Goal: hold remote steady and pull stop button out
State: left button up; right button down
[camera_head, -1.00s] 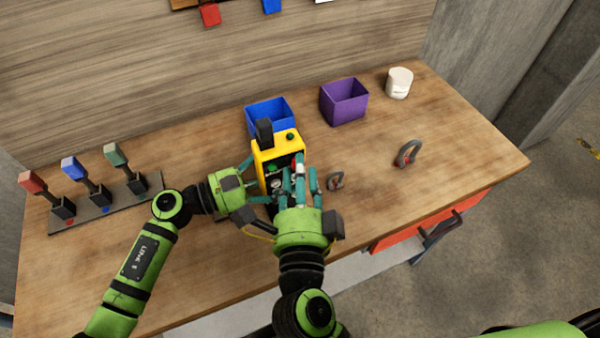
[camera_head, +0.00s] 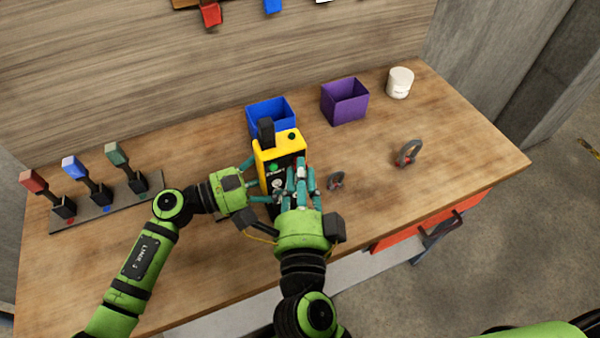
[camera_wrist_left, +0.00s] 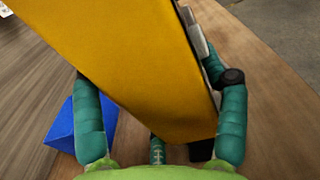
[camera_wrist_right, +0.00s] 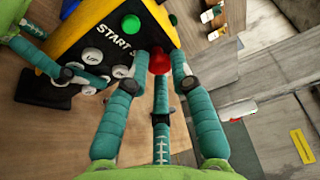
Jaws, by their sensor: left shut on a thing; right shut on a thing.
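The yellow and black remote (camera_head: 279,149) stands on the table in front of the blue bin. It also shows in the right wrist view (camera_wrist_right: 70,35) with a green button (camera_wrist_right: 131,25) and several white buttons. My left gripper (camera_head: 256,182) is shut on the remote from its left side; its yellow body fills the left wrist view (camera_wrist_left: 140,55) between the fingers. My right gripper (camera_wrist_right: 160,68) is shut on the red stop button (camera_wrist_right: 160,61), at the remote's front face. In the head view the right fingers (camera_head: 297,180) hide the button.
A blue bin (camera_head: 270,113) is right behind the remote and a purple bin (camera_head: 345,101) stands to its right. Two grey shackles (camera_head: 408,153) and a white jar (camera_head: 399,82) are to the right. A switch rack (camera_head: 105,208) is at the left. The right front table is clear.

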pick_arm(q)
jog(key=shift+a, duration=0.1)
pick_arm(e)
jog(key=shift+d, duration=0.25)
jog(key=c, duration=1)
grip_release()
jog(key=shift+s+a, duration=0.1)
jog(key=shift+a, duration=0.05)
pick_arm(q)
jog(key=o, duration=1.8)
jog(key=shift+c, duration=0.2)
pick_arm(e)
jog(key=s, duration=1.2)
jog(key=shift+a, duration=0.45)
